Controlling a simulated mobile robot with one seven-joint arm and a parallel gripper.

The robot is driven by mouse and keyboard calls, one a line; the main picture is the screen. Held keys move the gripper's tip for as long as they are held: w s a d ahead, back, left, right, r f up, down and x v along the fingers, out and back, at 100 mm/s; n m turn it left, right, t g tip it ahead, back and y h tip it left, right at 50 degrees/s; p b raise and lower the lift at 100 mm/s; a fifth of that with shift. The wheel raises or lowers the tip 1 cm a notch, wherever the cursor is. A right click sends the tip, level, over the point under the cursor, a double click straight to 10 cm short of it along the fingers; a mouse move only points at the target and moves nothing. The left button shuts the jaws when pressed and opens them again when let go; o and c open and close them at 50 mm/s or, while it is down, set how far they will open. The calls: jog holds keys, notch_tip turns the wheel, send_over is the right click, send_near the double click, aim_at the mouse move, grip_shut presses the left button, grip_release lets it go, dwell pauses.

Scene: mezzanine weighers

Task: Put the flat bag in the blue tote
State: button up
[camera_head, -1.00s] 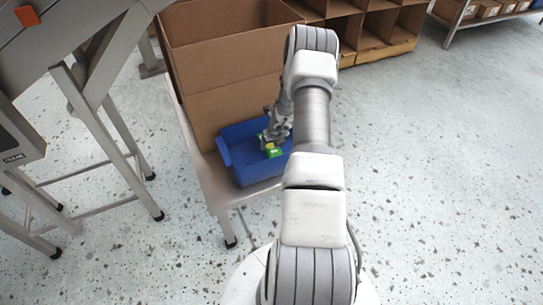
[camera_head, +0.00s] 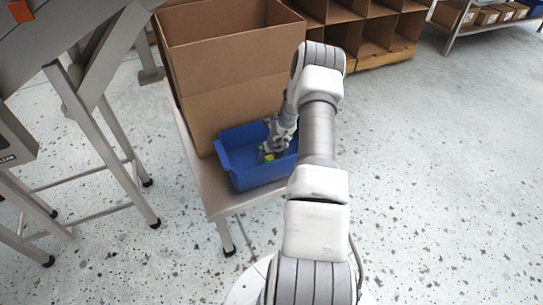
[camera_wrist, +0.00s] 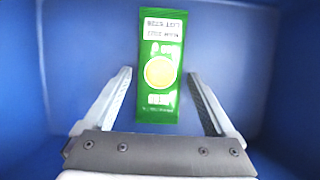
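The flat bag (camera_wrist: 160,70) is a green packet with a pale yellow round print and a white label. In the wrist view it lies inside the blue tote (camera_wrist: 70,65), against the tote's floor. My gripper (camera_wrist: 160,73) is open, with one finger on either side of the bag and a narrow gap showing at each side. In the head view the tote (camera_head: 235,180) stands on a low table, my gripper (camera_head: 270,146) reaches down into it, and a bit of the green bag (camera_head: 266,156) shows. My arm hides the tote's right end.
A tall open cardboard box (camera_head: 235,90) stands right behind the tote on the pale table (camera_head: 220,202). Grey metal stands (camera_head: 95,130) are to the left. Cardboard cubbies (camera_head: 375,35) are at the back. The floor at right is clear.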

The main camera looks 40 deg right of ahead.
jog(key=shift+o, duration=0.3)
jog(key=shift+r, duration=0.35)
jog(key=p+v, duration=0.2)
jog(key=v, duration=0.9)
jog(key=shift+r, duration=0.25)
jog(key=shift+s, duration=0.15)
